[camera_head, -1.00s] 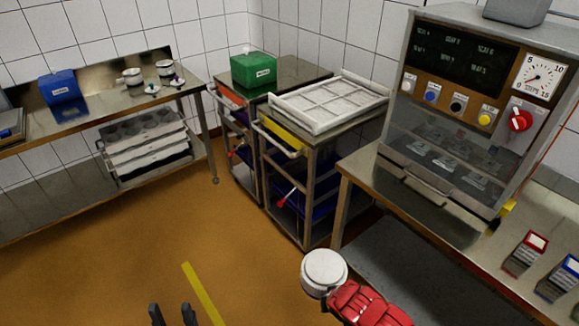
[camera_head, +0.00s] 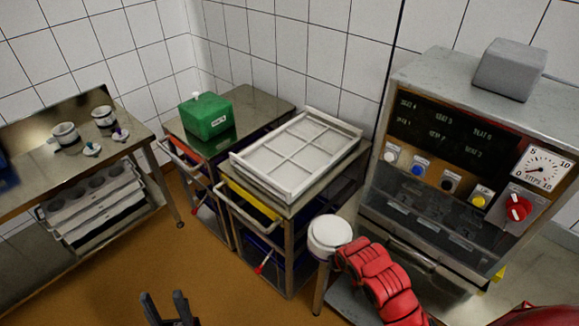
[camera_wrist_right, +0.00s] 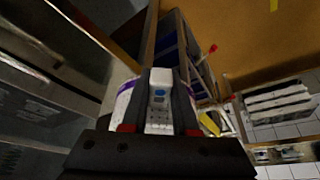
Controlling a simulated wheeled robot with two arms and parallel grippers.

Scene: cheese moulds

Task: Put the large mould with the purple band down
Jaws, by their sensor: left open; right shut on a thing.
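The large mould (camera_head: 330,233) is a white, round tub held at the end of my red right arm in the head view, in front of the right trolley. In the right wrist view the mould (camera_wrist_right: 122,104) shows a purple band and a perforated wall between the fingers. My right gripper (camera_wrist_right: 158,118) is shut on it; in the head view the jaws are mostly hidden behind the mould and arm. My left gripper (camera_head: 170,308) is open and empty, low over the floor at the bottom edge.
A white divided tray (camera_head: 298,155) lies on the yellow-fronted trolley (camera_head: 250,205). A green box (camera_head: 206,117) stands on the trolley beside it. The press cabinet (camera_head: 440,150) stands at right. Small moulds (camera_head: 66,135) stand on the left bench (camera_head: 120,150).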

